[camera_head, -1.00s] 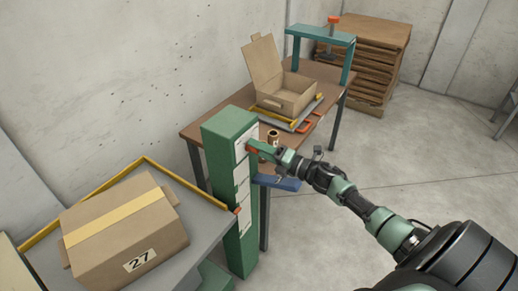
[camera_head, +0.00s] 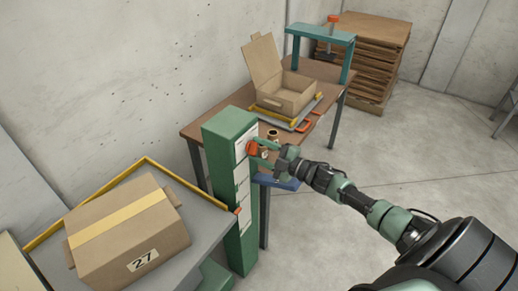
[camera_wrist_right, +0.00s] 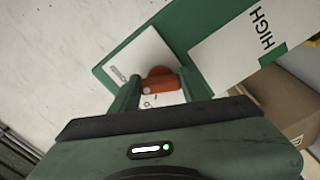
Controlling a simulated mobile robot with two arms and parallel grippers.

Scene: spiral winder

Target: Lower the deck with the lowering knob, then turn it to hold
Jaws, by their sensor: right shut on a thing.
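The orange-red knob (camera_head: 252,148) sits on the upper face of the green column (camera_head: 231,126). My right gripper (camera_head: 258,148) is shut on this knob. In the right wrist view the knob (camera_wrist_right: 160,80) shows between the two green fingers (camera_wrist_right: 160,90), in front of a white label plate. The grey deck (camera_head: 205,246) with a yellow rail is left of the column and bears a closed carton marked 27 (camera_head: 125,226). A small orange-red marker (camera_head: 238,211) shows at the column near the deck's edge. My left gripper is not in view.
Behind the column stands a brown table (camera_head: 196,130) with an open carton (camera_head: 285,92) on a tray and a teal frame (camera_head: 320,36). A stack of wooden pallets (camera_head: 372,55) is at the back. The floor (camera_head: 420,150) to the right is clear.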

